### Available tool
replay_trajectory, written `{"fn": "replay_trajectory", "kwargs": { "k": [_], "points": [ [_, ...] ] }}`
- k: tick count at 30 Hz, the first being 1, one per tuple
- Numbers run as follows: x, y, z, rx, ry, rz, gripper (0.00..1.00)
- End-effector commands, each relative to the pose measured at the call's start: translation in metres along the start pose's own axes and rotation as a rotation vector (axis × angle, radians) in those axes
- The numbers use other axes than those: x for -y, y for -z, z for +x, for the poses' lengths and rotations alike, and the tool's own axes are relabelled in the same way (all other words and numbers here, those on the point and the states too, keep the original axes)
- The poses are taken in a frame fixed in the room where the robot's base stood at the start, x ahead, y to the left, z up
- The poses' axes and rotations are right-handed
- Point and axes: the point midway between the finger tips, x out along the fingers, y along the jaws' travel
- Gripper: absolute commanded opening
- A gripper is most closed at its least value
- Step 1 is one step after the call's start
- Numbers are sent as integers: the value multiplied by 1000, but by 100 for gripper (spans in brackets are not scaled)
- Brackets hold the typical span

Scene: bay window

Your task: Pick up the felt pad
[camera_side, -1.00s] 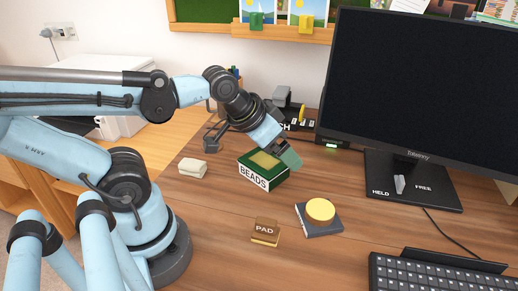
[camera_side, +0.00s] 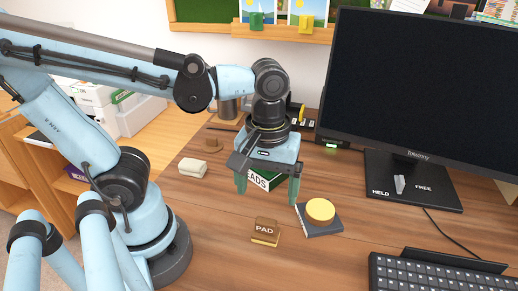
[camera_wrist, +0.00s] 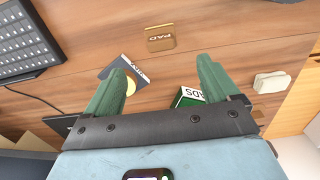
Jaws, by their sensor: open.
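The felt pad (camera_side: 265,232) is a small brown and tan block marked PAD, lying on the wooden desk at the front middle. In the wrist view the pad (camera_wrist: 160,38) shows near the top middle, its lettering upside down. My gripper (camera_side: 268,190) points down, open and empty, above the desk in front of the green BEADS box (camera_side: 258,181). In the side view it is above the pad in the picture and apart from it. In the wrist view my gripper (camera_wrist: 163,69) has its green fingers spread, with the pad beyond the tips.
A grey slab (camera_side: 325,228) bearing a yellow disc (camera_side: 320,210) lies right of the pad. A cream block (camera_side: 193,168) lies at left. The keyboard (camera_side: 440,275) and monitor stand (camera_side: 415,185) are at right. Bare desk surrounds the pad.

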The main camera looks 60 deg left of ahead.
Motion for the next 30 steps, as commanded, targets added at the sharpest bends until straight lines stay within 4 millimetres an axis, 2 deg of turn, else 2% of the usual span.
{"fn": "replay_trajectory", "kwargs": {
  "k": [18, 30],
  "points": [
    [0, 0, 58, 3, 6, -11, 88],
    [0, 0, 74, 3, 5, -11, 88]
  ]
}}
